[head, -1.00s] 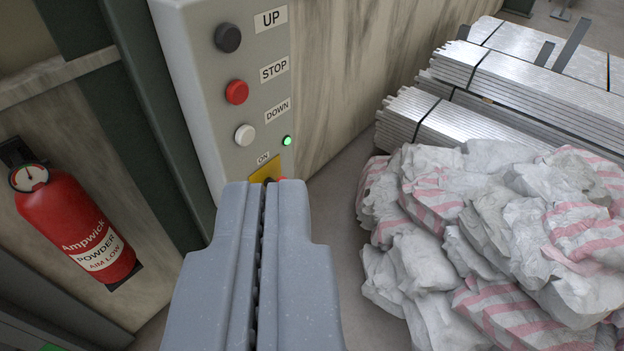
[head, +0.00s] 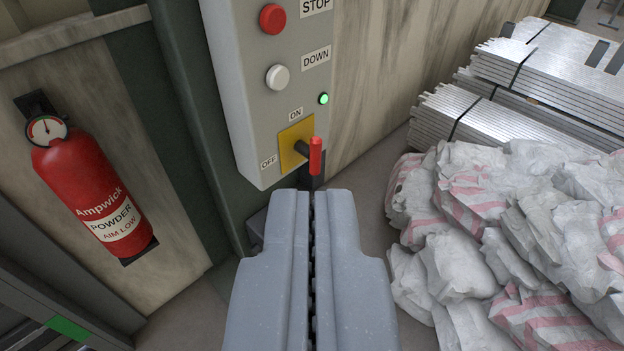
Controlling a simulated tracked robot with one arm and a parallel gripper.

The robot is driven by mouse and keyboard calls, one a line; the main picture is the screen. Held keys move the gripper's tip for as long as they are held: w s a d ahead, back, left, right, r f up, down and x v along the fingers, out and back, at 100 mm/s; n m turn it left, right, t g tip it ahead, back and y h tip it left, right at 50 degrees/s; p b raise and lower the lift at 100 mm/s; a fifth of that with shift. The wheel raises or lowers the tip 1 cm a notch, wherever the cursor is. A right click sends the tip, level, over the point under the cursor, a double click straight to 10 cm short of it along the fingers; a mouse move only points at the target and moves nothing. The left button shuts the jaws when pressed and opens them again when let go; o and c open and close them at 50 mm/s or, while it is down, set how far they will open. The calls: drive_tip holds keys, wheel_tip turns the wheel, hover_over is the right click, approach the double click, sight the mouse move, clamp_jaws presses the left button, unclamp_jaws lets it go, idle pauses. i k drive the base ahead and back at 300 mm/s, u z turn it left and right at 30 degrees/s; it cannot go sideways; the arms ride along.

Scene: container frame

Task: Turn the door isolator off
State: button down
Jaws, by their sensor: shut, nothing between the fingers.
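The door isolator (head: 296,143) is a yellow plate low on the grey control box (head: 231,88), with a dark shaft and a red handle (head: 315,156). The handle stands roughly upright in the picture. The label ON is above the plate and OFF is at its lower left. A green lamp (head: 323,98) is lit above and right of the plate. My gripper (head: 312,194) is shut and empty, with its tips just below the red handle in the picture. I cannot tell whether the tips touch the handle.
A red STOP button (head: 272,18) and a white DOWN button (head: 277,77) sit above the isolator. A fire extinguisher (head: 92,193) hangs on the left wall. Filled sacks (head: 480,230) and bundled metal profiles (head: 530,95) lie to the right. Some floor is free between box and sacks.

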sight(312, 152)
drive_tip(key=z, duration=0.9)
drive_tip(key=k, duration=1.3)
drive_tip(key=u, duration=0.65)
drive_tip(key=i, duration=1.05)
drive_tip(key=z, duration=0.05)
